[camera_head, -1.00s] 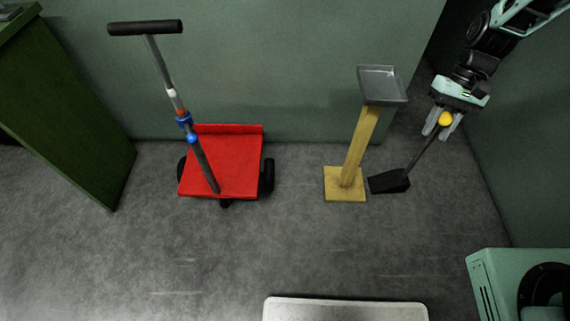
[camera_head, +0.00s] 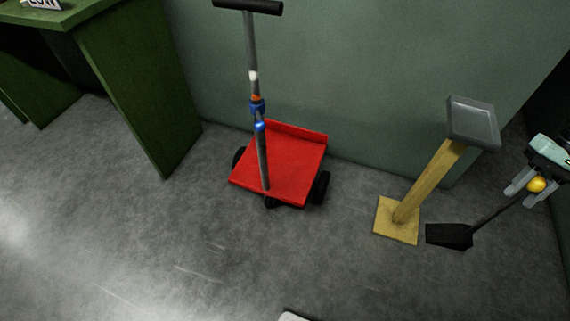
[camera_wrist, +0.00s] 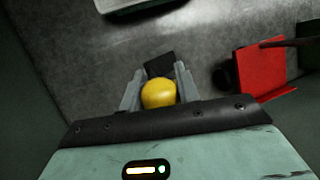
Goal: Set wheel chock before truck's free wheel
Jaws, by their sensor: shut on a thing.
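The wheel chock is a black wedge (camera_head: 449,236) on a dark rod with a yellow ball knob (camera_head: 537,184). My gripper (camera_head: 524,184) is shut on the yellow knob at the right edge of the head view. The black wedge is at or just above the floor, right of the yellow stand's base; I cannot tell if it touches. In the wrist view the knob (camera_wrist: 158,93) sits between the fingers, with the black wedge (camera_wrist: 160,64) beyond it. The red truck (camera_head: 284,168) stands by the wall, with black wheels at its left (camera_head: 239,157) and right (camera_head: 320,187) sides.
A yellow post stand (camera_head: 398,220) with a grey tray (camera_head: 473,122) on top stands between the truck and the chock. The truck's tall handle (camera_head: 248,7) rises above its deck. A green desk (camera_head: 130,90) is at the left. The floor in front of the truck is clear.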

